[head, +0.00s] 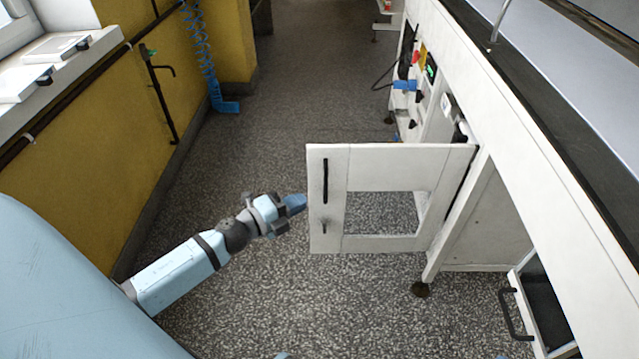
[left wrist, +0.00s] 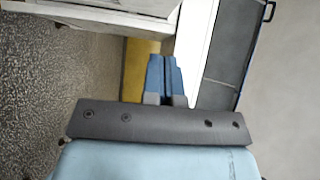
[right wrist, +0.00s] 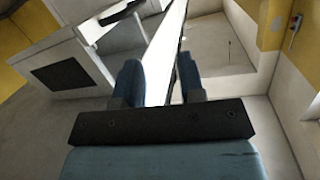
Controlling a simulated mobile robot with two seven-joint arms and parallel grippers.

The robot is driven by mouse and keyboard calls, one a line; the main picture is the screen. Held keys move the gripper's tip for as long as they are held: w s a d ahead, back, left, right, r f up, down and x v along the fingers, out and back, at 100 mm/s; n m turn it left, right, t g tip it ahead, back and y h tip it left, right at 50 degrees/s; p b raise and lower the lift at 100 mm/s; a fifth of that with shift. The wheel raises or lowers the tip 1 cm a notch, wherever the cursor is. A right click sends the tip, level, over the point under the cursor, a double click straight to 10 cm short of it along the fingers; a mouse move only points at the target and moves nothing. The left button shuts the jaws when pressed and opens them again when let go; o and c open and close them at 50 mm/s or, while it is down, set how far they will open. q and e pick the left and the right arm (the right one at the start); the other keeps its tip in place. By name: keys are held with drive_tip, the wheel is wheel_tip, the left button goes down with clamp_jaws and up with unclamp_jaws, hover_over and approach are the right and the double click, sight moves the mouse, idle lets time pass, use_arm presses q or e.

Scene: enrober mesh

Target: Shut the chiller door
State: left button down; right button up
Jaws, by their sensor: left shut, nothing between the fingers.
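The chiller door (head: 328,225) is a white framed panel with a window opening and a black upright handle (head: 325,181). It stands open, sticking out into the aisle from the white machine (head: 497,235) on the right. My left gripper (head: 297,203) is at the door's free left edge, its fingertips very close to it; I cannot tell whether they touch. Its blue fingers are together and empty in the left wrist view (left wrist: 165,78). My right gripper (right wrist: 158,80) has its fingers apart in the right wrist view; it is not clearly seen in the head view.
A yellow wall (head: 60,130) with a pipe and a blue coiled hose (head: 200,45) runs along the left. The speckled floor (head: 240,130) between is clear. A lower panel with a black handle (head: 512,315) sticks out at the bottom right. Controls (head: 412,85) lie beyond the door.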

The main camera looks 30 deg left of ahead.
use_arm(q)
drive_tip(key=w+b, duration=0.1)
drive_tip(key=w, duration=0.7)
drive_tip(key=shift+w+d, duration=0.2)
drive_tip(key=shift+w, duration=0.05)
use_arm(e)
drive_tip(key=shift+w+a+r+t+y, duration=0.2)
drive_tip(key=shift+r+t, duration=0.1)
drive_tip(key=shift+r, duration=0.3)
drive_tip(key=shift+w+a+r+t+y, duration=0.1)
drive_tip(key=shift+a+r+t+y, duration=0.15)
drive_tip(key=shift+r, duration=0.3)
use_arm(q)
drive_tip(key=shift+f, duration=0.1)
use_arm(e)
drive_tip(key=shift+f, duration=0.1)
